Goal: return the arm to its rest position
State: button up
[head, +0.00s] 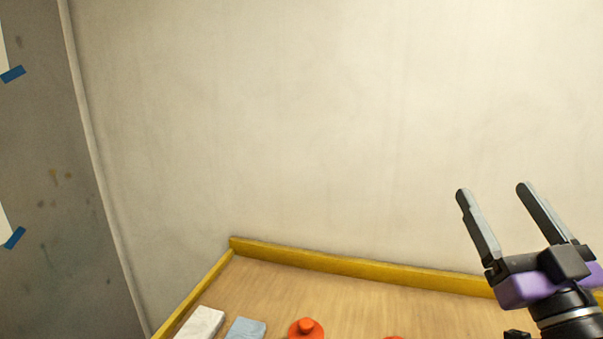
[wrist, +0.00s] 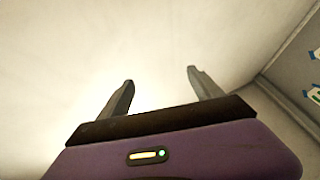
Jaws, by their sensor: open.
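My gripper (head: 492,190) is at the right of the head view, raised above the table, with its two grey fingers apart and nothing between them. The fingers point up and a little to the left, in front of the pale wall. The wrist view shows my gripper (wrist: 160,80) too, with its purple body at the bottom and empty space between the fingers.
A wooden table (head: 270,275) with a yellow raised rim (head: 350,266) stands below. On it are a white block (head: 201,322), a blue-grey piece (head: 245,328) and an orange-red knobbed object (head: 306,329). A pale wall (head: 300,120) rises behind; a grey wall (head: 50,170) is left.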

jog(key=s+a+f+m+g+h, duration=0.15)
jog(key=s+f+m+h, duration=0.25)
jog(key=s+f, duration=0.4)
jog(key=s+d+f+m+g+h, duration=0.1)
jog(key=s+f+m+g+h, duration=0.1)
jog(key=s+f+m+h, duration=0.45)
jog(key=s+a+f+n+g+y, duration=0.2)
jog(key=s+a+f+n+y, duration=0.1)
jog(key=s+f, duration=0.6)
jog(key=s+a+f+n+g+y, duration=0.3)
jog(key=s+f+n+y, duration=0.2)
jog(key=s+f, duration=0.5)
jog(key=s+y, duration=0.1)
jog(key=s, duration=0.2)
jog(key=shift+a+f, duration=0.15)
jog(key=shift+a, duration=0.15)
